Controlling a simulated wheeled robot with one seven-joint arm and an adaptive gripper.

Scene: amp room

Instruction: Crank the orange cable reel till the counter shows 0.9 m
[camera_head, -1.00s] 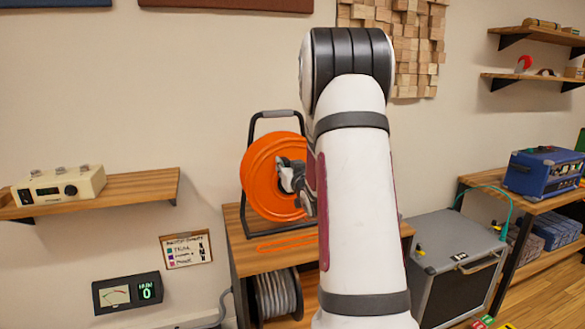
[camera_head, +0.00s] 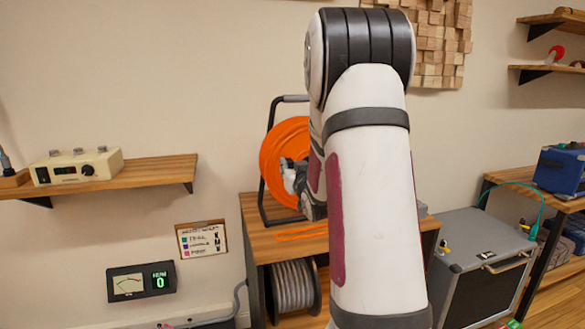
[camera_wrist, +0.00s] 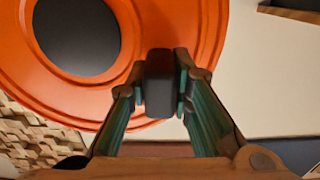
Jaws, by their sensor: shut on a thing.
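The orange cable reel (camera_head: 280,142) stands upright in a black frame (camera_head: 265,200) on a wooden stand, partly hidden by my arm. In the wrist view its orange disc (camera_wrist: 190,25) with a dark round hub (camera_wrist: 77,36) fills the upper left. My gripper (camera_head: 298,180) is in front of the reel's lower part. In the wrist view my gripper (camera_wrist: 162,88) is shut on a black crank handle (camera_wrist: 159,85), which sits between the two fingers. An orange cable (camera_head: 302,232) lies on the stand top.
A shelf (camera_head: 150,171) with a cream device (camera_head: 76,167) is at left. A grey cable drum (camera_head: 292,287) sits under the reel. A grey amp case (camera_head: 482,262) stands at right.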

